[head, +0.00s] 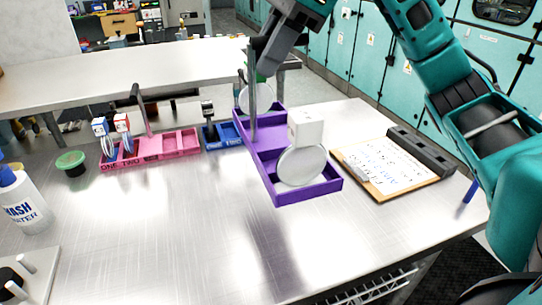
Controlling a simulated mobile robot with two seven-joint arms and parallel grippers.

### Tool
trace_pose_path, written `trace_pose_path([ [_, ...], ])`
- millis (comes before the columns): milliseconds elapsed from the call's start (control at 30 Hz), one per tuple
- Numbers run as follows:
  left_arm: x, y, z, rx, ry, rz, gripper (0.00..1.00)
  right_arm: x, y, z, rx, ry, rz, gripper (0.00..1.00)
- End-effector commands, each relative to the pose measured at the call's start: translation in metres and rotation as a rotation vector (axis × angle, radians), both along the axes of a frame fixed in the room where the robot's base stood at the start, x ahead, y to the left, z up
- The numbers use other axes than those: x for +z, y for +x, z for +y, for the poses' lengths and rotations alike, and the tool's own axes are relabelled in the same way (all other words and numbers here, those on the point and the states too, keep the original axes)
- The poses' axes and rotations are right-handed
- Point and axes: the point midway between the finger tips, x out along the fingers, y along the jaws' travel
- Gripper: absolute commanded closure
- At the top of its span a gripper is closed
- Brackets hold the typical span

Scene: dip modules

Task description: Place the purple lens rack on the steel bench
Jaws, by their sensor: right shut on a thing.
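The purple lens rack (268,160) is at the middle of the head view, over the steel bench (150,235). It carries a white block with a round white disc (301,166) in its near part and another round disc (256,98) toward its far end. My right gripper (258,58) is above its far half, shut on the rack's upright handle. The fingertips are partly hidden against the handle. I cannot tell whether the rack's underside touches the bench or hangs slightly above it. My left gripper is out of view.
A pink rack (180,147) and a blue rack (226,133) stand left of the purple one. A clipboard (388,160) lies close on its right. The front middle of the bench is clear.

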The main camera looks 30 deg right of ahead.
Motion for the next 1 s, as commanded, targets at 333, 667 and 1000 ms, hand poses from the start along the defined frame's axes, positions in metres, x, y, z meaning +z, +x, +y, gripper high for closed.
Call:
trace_pose_path([
  [333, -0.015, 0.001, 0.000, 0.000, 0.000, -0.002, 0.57, -0.090, -0.001, 0.000, -0.001, 0.001, 0.002, 1.00],
  [667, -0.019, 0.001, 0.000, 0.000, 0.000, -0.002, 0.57, -0.124, 0.000, 0.000, 0.000, 0.000, -0.002, 1.00],
  [1000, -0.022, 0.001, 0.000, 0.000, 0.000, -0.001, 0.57, -0.158, 0.000, 0.000, 0.002, 0.001, -0.004, 1.00],
])
